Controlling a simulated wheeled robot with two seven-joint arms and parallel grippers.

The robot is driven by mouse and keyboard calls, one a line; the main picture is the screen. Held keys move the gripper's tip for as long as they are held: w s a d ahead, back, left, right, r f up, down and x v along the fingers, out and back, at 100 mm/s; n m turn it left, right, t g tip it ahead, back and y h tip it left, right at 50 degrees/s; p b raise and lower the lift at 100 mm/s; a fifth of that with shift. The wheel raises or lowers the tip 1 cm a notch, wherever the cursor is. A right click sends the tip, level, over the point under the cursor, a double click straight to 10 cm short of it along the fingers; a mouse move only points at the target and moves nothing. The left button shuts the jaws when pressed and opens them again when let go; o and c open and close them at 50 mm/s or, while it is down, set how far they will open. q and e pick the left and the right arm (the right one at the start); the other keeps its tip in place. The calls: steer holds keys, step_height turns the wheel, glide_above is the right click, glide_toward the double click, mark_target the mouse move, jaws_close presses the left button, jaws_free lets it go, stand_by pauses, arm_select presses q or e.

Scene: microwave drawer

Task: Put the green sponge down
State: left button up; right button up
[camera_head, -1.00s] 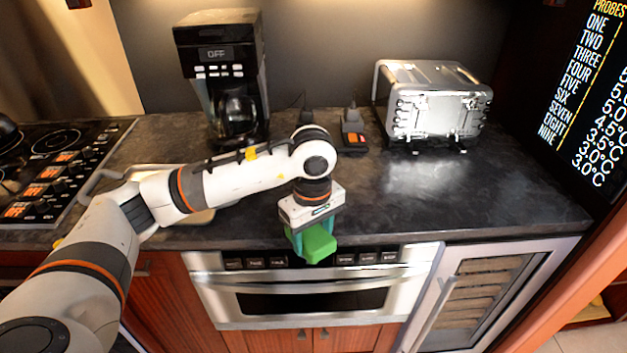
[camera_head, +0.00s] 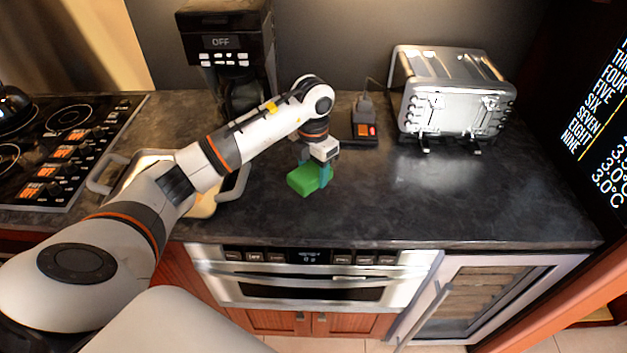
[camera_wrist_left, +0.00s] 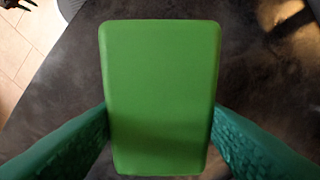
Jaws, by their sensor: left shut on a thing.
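The green sponge (camera_head: 309,179) is a bright green block above the dark countertop (camera_head: 420,205), left of the counter's middle. My left gripper (camera_head: 323,176) is shut on it. In the left wrist view the sponge (camera_wrist_left: 160,95) fills the middle, with a teal finger of the left gripper (camera_wrist_left: 160,135) on each side. The dark counter surface shows behind it. I cannot tell whether the sponge's underside touches the counter. My right gripper is not in view.
A metal tray (camera_head: 97,181) lies left of the sponge, by the stove (camera_head: 62,150). A coffee maker (camera_head: 225,50), a small black device with an orange light (camera_head: 364,130) and a silver toaster (camera_head: 450,105) stand behind. The counter to the right is clear. A microwave drawer (camera_head: 310,278) is below.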

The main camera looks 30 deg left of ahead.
mark_target(313, 194)
arm_select(q)
steer(key=shift+f, duration=0.7)
step_height(313, 194, down, 3)
steer(key=shift+f+p, duration=0.1)
steer(key=shift+p, duration=0.45)
steer(key=shift+f, duration=0.3)
steer(key=o, duration=1)
steer(key=shift+c, duration=0.2)
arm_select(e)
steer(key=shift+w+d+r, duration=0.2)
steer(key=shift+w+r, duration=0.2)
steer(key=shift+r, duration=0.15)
